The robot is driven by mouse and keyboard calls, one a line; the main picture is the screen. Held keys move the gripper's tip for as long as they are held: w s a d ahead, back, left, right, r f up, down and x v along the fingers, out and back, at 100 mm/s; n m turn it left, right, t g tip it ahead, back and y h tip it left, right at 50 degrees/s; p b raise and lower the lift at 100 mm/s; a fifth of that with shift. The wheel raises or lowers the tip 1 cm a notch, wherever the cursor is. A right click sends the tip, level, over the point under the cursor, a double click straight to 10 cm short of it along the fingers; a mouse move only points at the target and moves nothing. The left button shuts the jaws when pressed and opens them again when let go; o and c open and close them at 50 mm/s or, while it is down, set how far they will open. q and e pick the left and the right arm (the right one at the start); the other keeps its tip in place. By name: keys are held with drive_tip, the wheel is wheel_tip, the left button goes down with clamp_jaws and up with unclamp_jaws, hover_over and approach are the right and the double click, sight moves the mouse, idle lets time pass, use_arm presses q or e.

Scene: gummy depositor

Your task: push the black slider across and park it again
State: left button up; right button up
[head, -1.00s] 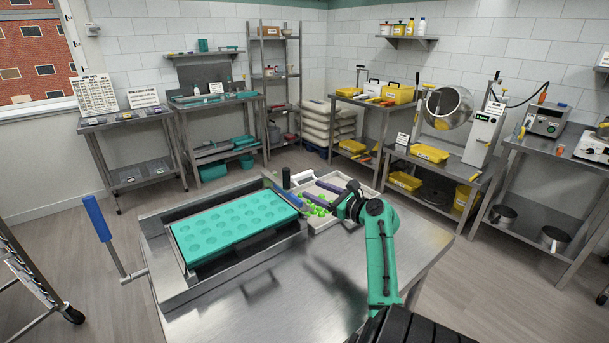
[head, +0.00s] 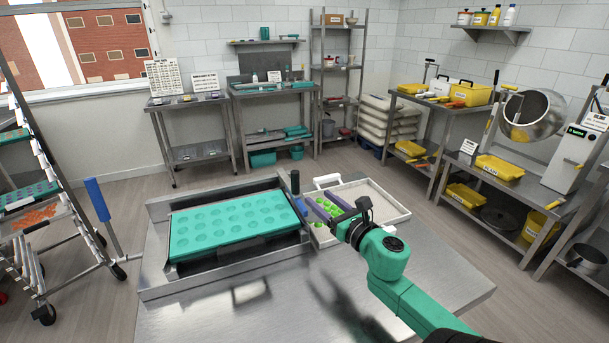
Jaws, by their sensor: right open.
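The depositor (head: 151,277) stands on the steel table with a teal mold (head: 235,223) full of round cavities in it. The black slider, seen as an upright black handle (head: 295,182), stands at the depositor's back right corner. My right gripper (head: 327,207) is open, its two purple fingers pointing left toward the depositor. It is to the right of the black handle and nearer the camera, apart from it in the picture. My left gripper is out of view.
The steel table (head: 315,300) is bare in front. A rack with trays (head: 28,200) stands at far left. Side tables with yellow boxes (head: 499,168) line the right.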

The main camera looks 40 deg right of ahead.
sight(290, 187)
drive_tip(key=shift+n, duration=0.3)
drive_tip(key=w, duration=0.4)
drive_tip(key=w+p, duration=0.1)
drive_tip(key=shift+w+a+r, duration=0.2)
drive_tip(key=shift+w+r, duration=0.1)
drive_tip(key=shift+w, duration=0.1)
drive_tip(key=w, duration=0.2)
drive_tip(key=w+d, duration=0.1)
drive_tip(key=w, duration=0.2)
drive_tip(key=w+p, duration=0.1)
drive_tip(key=w, duration=0.2)
drive_tip(key=shift+d+f, duration=0.15)
drive_tip(key=shift+d, duration=0.1)
drive_tip(key=shift+w+f, duration=0.1)
drive_tip(key=shift+w, duration=0.4)
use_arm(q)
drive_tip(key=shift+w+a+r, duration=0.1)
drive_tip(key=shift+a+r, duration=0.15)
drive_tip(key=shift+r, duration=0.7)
use_arm(e)
clamp_jaws()
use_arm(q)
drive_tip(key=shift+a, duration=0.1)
